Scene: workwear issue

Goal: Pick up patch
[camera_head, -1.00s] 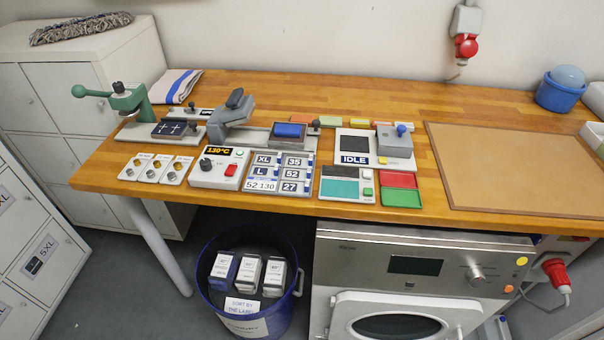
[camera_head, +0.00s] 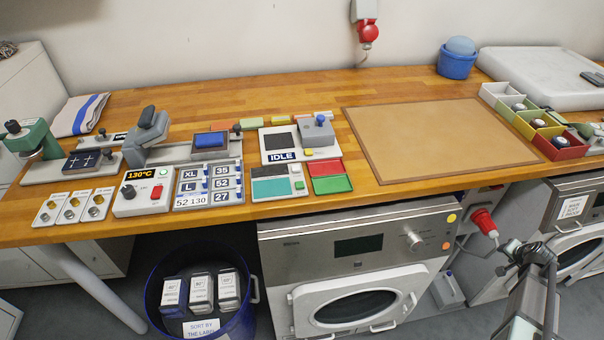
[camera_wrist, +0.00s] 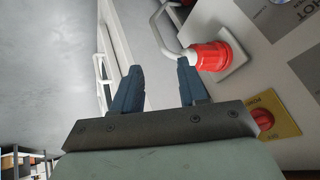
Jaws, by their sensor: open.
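Small label pieces that may be the patches lie in a grey tray (camera_head: 208,207) on the wooden bench, marked XL, L, 35, 52 and 27. I cannot tell which piece, if any, is the patch. My gripper (camera_wrist: 160,78) is open, with two blue fingers and nothing between them in the wrist view. In the head view my arm is at the lower right, in front of the machines and far from the tray. The wrist view shows a red plug (camera_wrist: 211,56) beyond the right finger.
A heat press (camera_head: 150,140) and a control box reading 130°C (camera_head: 140,196) stand near the tray. A brown mat (camera_head: 435,135) covers the middle of the bench. Coloured bins (camera_head: 558,145) stand at right. A blue bucket (camera_head: 240,325) and a steel machine (camera_head: 345,225) are below.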

